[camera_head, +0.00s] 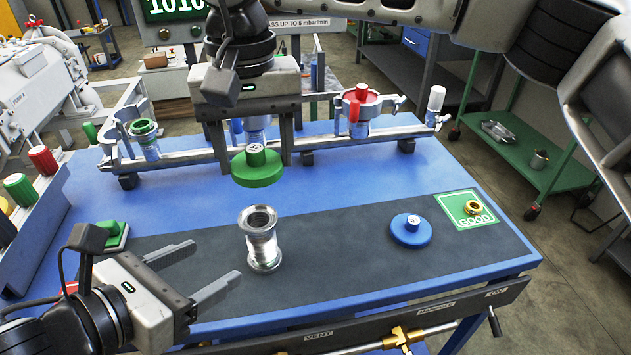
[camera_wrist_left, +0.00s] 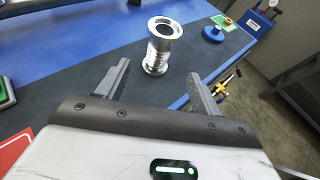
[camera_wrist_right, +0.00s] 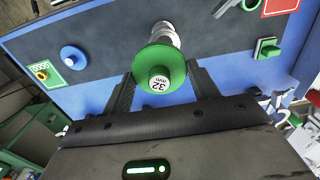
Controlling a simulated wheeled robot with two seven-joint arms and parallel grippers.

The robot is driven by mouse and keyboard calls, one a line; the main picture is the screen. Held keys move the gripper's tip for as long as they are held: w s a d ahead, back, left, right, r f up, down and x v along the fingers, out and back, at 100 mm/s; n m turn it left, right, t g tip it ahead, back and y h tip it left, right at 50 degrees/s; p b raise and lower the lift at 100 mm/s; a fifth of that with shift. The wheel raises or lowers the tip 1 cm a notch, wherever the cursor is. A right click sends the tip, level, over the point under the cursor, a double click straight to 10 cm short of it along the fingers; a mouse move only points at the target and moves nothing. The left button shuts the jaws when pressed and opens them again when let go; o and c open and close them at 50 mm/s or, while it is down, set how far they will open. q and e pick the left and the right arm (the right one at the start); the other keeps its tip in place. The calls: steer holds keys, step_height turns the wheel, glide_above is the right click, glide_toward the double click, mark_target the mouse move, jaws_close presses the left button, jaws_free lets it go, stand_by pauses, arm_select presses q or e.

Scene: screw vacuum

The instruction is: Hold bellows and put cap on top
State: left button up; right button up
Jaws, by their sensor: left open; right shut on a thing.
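The silver bellows (camera_head: 261,240) stands upright on the dark mat, with its open top facing up. It also shows in the left wrist view (camera_wrist_left: 158,48). My right gripper (camera_head: 250,160) is shut on the green cap (camera_head: 257,172) and holds it in the air above and a little behind the bellows. The cap's knob shows a 32 mm label in the right wrist view (camera_wrist_right: 160,78). My left gripper (camera_head: 215,270) is open, its fingers pointing toward the bellows from the left front and apart from it. In the right wrist view the cap partly hides the bellows.
A blue cap (camera_head: 411,229) lies on the mat to the right, beside a green GOOD plate (camera_head: 468,209) with a brass ring. A metal rail (camera_head: 210,152) with several fittings runs along the back. A green block (camera_head: 111,236) sits at the left. Mat around the bellows is clear.

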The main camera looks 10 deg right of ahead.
mark_target(251, 242)
steer(key=shift+a+r, duration=0.4)
steer(key=shift+a, duration=0.05)
steer(key=shift+a+r, duration=0.1)
arm_select(q)
steer(key=x, duration=1.2)
steer(key=c, duration=1.2)
steer(key=shift+c, duration=0.2)
arm_select(e)
steer(key=m, duration=0.2)
steer(key=shift+s+r+m, duration=0.1)
steer(key=shift+r+m, duration=0.1)
steer(key=shift+m, duration=0.2)
steer(key=shift+f, duration=0.35)
step_height(251, 242, down, 9)
